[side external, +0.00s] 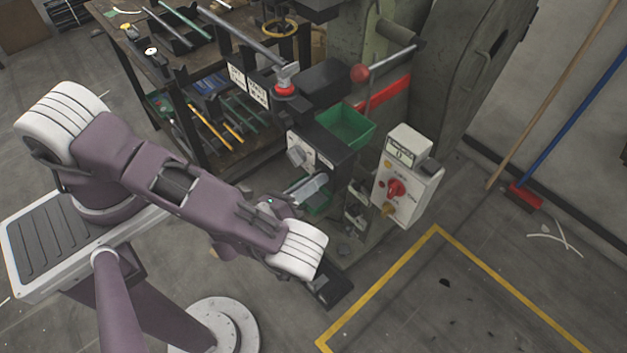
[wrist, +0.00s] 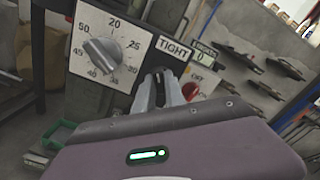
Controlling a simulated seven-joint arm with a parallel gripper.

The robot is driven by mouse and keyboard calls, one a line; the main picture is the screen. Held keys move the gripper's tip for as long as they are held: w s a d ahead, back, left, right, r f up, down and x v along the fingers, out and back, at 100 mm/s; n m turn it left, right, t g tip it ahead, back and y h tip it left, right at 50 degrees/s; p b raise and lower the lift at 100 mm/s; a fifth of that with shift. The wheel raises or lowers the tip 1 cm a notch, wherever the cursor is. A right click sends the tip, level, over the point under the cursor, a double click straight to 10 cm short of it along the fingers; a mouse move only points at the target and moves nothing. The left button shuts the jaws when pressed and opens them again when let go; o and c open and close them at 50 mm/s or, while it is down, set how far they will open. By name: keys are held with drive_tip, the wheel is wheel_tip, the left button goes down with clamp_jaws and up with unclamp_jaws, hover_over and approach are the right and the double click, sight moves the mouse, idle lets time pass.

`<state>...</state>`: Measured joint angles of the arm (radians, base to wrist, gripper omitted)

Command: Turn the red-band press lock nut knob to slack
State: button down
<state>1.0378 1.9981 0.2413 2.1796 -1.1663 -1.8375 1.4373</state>
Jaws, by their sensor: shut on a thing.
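The press (side external: 345,60) with a red band (side external: 385,95) stands in the middle of the side view, behind a black front block with a white dial plate. My gripper (wrist: 160,76) has its two grey fingers on the black block, right below the TIGHT label (wrist: 173,47). It is shut on the lock nut knob, which is mostly hidden between and behind the fingers. Any slack label is hidden too. In the side view my gripper (side external: 312,186) is at the block's front, below the dial, and the knob cannot be made out.
A numbered dial with a grey pointer knob (wrist: 103,55) is left of my fingers. A control box (side external: 408,180) with a red switch (side external: 396,188) is close on the right. A tool bench (side external: 200,60) stands at the back left.

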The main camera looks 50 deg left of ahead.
drive_tip(key=shift+n, duration=0.3)
drive_tip(key=n, duration=0.9)
drive_tip(key=shift+n, duration=0.5)
idle(0.3)
drive_tip(key=c, duration=1.4)
unclamp_jaws()
drive_tip(key=s, duration=0.7)
